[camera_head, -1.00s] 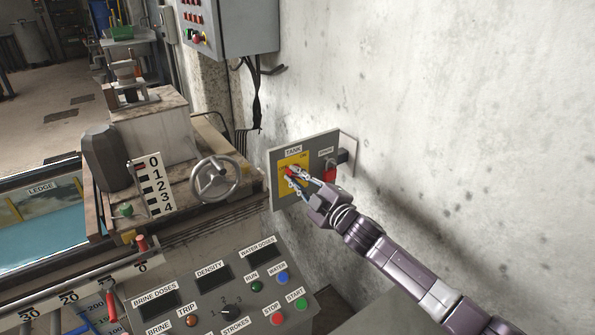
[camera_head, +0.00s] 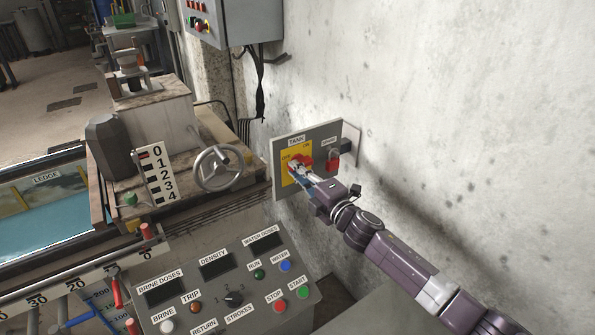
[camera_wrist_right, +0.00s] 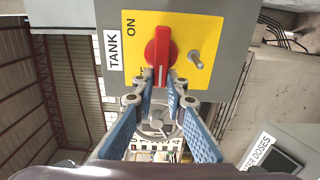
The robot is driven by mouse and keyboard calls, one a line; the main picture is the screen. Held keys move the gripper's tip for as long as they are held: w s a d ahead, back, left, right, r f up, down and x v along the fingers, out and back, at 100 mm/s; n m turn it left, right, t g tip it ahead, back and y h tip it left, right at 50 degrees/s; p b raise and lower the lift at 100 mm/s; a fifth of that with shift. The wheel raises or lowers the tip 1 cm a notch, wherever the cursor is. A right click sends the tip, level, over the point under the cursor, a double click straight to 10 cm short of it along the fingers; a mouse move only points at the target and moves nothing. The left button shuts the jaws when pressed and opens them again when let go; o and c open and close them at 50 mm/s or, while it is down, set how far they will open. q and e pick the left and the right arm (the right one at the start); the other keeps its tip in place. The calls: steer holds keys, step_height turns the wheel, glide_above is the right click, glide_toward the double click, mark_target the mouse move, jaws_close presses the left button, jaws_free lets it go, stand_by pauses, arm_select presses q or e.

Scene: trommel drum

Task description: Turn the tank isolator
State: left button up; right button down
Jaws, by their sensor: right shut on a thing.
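The tank isolator is a red rotary handle (camera_head: 305,159) on a yellow plate (camera_head: 286,177), under a TANK label on a grey wall panel. My right gripper (camera_head: 297,168) is at the handle, its fingers shut on the handle's near end. In the right wrist view the red handle (camera_wrist_right: 160,56) stands upright in the picture, with its lower end between the blue-padded fingertips (camera_wrist_right: 160,83). The ON mark (camera_wrist_right: 131,32) shows to its left there, with the TANK label turned sideways. The fingers partly hide the plate in the head view. My left gripper is out of view.
A second switch with a red padlock (camera_head: 333,160) sits right of the isolator on the same panel. A handwheel (camera_head: 218,168) stands to the left. A console (camera_head: 235,290) with buttons lies below. Bare wall extends to the right.

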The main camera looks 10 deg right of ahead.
steer(key=shift+f, duration=0.15)
steer(key=c, duration=1.9)
jaws_free()
steer(key=shift+c, duration=0.2)
steer(key=shift+s, duration=0.15)
steer(key=v, duration=1.1)
steer(key=shift+s+d, duration=0.15)
steer(key=shift+s, duration=0.2)
